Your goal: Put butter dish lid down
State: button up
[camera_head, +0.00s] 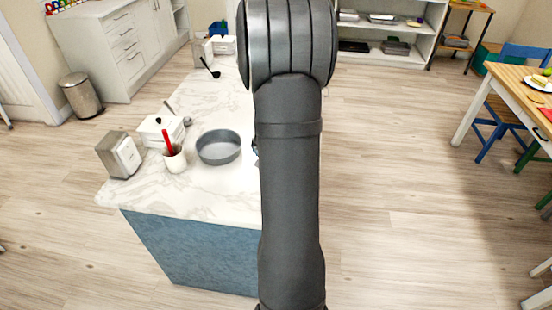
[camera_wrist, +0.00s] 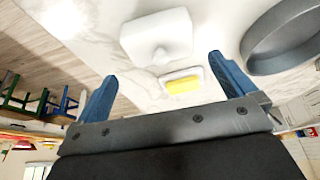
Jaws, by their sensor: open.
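In the wrist view, the white butter dish lid (camera_wrist: 150,32) with a small knob appears to rest on the marble counter. The butter dish (camera_wrist: 198,74), a small white tray, lies beside it and is uncovered, with a yellow block of butter (camera_wrist: 183,86) on it. My gripper (camera_wrist: 163,65) is open, its two blue fingers spread wide with nothing between them. In the picture, the lid and dish lie between and beyond the fingertips; the gap to them is hard to judge. In the head view, my arm hides the gripper, and I cannot make out the lid or dish.
A grey round pan (camera_head: 218,147) stands on the marble counter (camera_head: 215,195), near the dish in the wrist view (camera_wrist: 275,62). A white cup (camera_head: 175,161) with a red utensil, a napkin holder (camera_head: 119,155) and a white box (camera_head: 158,133) stand to the left. Ladles lie farther back.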

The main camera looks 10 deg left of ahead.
jog(key=shift+v, duration=2.2)
jog(key=x, duration=1.2)
jog(key=shift+f, duration=0.15)
